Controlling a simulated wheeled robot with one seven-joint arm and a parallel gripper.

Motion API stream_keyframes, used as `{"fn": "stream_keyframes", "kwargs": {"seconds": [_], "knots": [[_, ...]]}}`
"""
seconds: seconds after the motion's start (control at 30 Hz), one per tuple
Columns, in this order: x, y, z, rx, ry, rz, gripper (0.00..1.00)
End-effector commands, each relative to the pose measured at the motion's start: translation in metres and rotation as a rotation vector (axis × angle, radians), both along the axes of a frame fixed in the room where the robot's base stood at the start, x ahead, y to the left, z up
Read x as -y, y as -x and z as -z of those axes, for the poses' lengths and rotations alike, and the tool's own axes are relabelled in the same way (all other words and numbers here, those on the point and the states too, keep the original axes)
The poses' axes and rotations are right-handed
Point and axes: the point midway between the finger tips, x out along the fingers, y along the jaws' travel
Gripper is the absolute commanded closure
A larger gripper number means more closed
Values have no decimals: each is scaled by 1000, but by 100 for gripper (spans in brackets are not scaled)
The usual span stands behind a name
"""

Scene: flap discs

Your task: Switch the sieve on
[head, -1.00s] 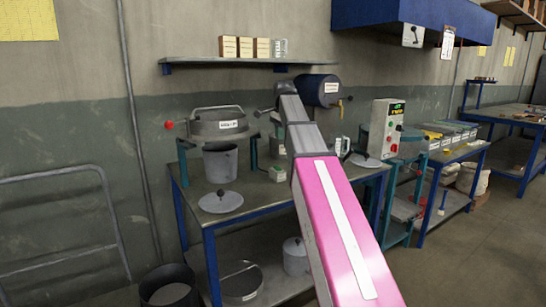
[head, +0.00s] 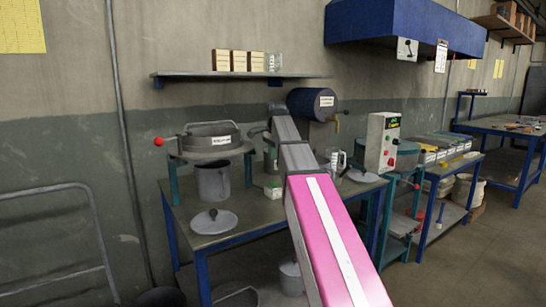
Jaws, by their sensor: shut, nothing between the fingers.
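A round grey metal pan (head: 211,139) with a label, an arched handle and a red knob (head: 158,142) at its left sits on a teal stand on the workbench. Right of the bench, a pale control box (head: 382,142) with a lit green display and red and green buttons stands by a round teal machine (head: 408,156). The labels are too small to read, so I cannot tell which is the sieve. My arm reaches away over the bench, between the pan and the box. Its far end is near the blue drum, and I cannot make out my gripper there.
The workbench (head: 240,229) also carries a grey pot (head: 212,181), a lid (head: 213,221) and a clear jug (head: 337,160). A blue drum (head: 313,103) with a tap is behind my arm. A rail frame (head: 95,215) stands at left. Open floor shows at right.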

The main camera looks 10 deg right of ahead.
Motion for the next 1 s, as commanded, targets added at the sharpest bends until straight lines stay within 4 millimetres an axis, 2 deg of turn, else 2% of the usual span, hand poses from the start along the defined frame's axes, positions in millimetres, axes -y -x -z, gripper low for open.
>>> {"fn": "stream_keyframes", "kwargs": {"seconds": [0.1,0.4,0.6,0.8,1.0], "knots": [[-1,-1,23,-2,0,0,100],[-3,-7,73,-2,0,0,100],[-5,-11,99,-1,0,0,100],[-5,-12,111,0,0,0,100],[-5,-13,112,0,0,0,100]]}}
